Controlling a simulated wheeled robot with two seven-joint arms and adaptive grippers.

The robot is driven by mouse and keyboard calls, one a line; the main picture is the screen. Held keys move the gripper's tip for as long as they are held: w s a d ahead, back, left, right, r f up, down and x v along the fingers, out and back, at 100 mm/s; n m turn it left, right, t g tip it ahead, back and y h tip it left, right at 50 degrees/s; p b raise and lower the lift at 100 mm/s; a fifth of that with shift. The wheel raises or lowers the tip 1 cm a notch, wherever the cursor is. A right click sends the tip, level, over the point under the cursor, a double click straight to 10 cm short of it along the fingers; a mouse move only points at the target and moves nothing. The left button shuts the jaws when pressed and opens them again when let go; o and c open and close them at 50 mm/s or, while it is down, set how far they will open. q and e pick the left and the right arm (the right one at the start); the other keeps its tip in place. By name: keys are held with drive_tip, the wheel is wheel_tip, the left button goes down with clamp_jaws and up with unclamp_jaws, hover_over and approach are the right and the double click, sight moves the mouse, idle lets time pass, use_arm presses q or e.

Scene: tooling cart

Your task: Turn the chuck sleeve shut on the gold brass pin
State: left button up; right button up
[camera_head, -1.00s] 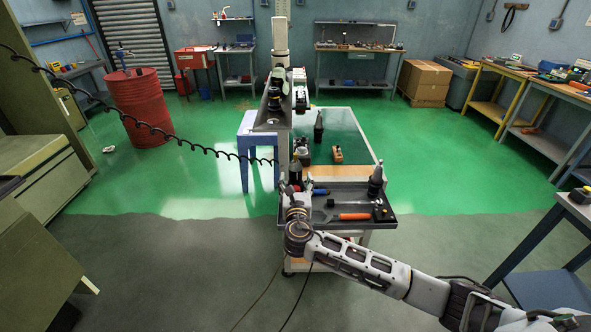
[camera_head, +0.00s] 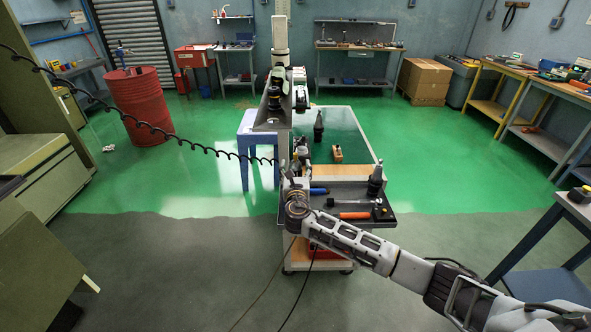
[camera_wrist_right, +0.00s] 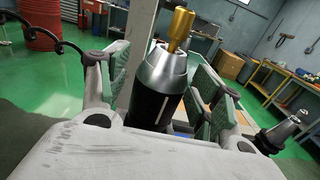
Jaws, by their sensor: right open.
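The chuck stands upright in the right wrist view, with a black body (camera_wrist_right: 152,108) and a silver tapered sleeve (camera_wrist_right: 166,70). The gold brass pin (camera_wrist_right: 180,27) sticks out of its top. My right gripper (camera_wrist_right: 160,85) is open, with one green-padded finger on each side of the chuck. A gap shows at the left finger; I cannot tell whether the right pad touches. In the head view my right gripper (camera_head: 300,158) is over the left edge of the cart, and the chuck is hard to make out there. My left gripper is not in view.
The cart's dark tray (camera_head: 335,197) holds an orange-handled tool (camera_head: 354,215) and a black tapered holder (camera_head: 376,179). A blue stool (camera_head: 247,145) is left of the cart.

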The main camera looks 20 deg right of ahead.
drive_tip(key=c, duration=1)
drive_tip(key=shift+c, duration=0.2)
drive_tip(key=shift+m+g+h, duration=0.3)
drive_tip(key=shift+m+h, duration=0.3)
drive_tip(key=shift+h, duration=0.3)
drive_tip(key=shift+a+m+g+h+p, duration=0.1)
drive_tip(key=shift+m+g+h+p, duration=0.25)
drive_tip(key=shift+m+g+h, duration=1.05)
drive_tip(key=shift+m+h, duration=0.4)
drive_tip(key=shift+h, duration=0.7)
drive_tip(key=shift+m+g+h+b, duration=0.45)
drive_tip(key=shift+m+g+h, duration=0.75)
drive_tip(key=shift+g+h, duration=0.1)
drive_tip(key=shift+m+g+h+b, duration=1.3)
drive_tip(key=shift+m+g, duration=0.3)
drive_tip(key=shift+g, duration=0.9)
